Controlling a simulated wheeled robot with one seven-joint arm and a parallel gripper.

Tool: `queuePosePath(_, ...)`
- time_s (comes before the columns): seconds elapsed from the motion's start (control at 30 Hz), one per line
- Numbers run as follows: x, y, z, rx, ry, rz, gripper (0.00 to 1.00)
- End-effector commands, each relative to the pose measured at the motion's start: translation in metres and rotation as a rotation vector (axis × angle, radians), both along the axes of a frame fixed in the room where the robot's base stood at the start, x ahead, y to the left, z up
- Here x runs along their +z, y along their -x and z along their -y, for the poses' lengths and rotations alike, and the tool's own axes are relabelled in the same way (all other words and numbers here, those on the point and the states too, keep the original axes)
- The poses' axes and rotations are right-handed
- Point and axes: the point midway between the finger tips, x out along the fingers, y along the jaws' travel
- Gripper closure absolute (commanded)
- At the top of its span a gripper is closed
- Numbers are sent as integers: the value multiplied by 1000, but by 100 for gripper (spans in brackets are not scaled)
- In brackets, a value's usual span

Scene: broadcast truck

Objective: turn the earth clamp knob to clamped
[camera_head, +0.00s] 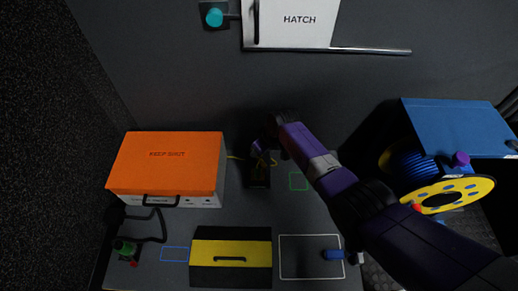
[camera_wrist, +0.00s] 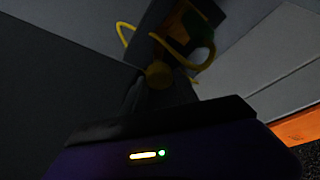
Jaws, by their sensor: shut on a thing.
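The earth clamp shows in the head view as a dark upright block (camera_head: 258,176) with a yellow cable (camera_head: 234,157) at its top, right of the orange case. In the wrist view a round yellow knob (camera_wrist: 158,75) sits straight ahead of my gripper (camera_wrist: 157,88). The yellow cable (camera_wrist: 122,36) loops behind it. My gripper (camera_head: 262,152) reaches down to the top of the block in the head view and is shut on the knob. The fingers are dark and hard to make out. The knob's pointer and any clamped marking cannot be read.
An orange case (camera_head: 168,160) marked KEEP SHUT stands close on the left. A yellow and black box (camera_head: 231,278) is in front. A blue cabinet (camera_head: 455,125) and a yellow reel (camera_head: 470,188) stand at the right, near my arm. A white hatch (camera_head: 298,22) is on the back wall.

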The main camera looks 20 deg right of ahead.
Motion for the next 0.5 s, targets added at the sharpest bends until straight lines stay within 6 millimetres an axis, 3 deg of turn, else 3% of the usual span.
queuePosePath(0.5, 1, 1, -3, -321, 0, 0, 100)
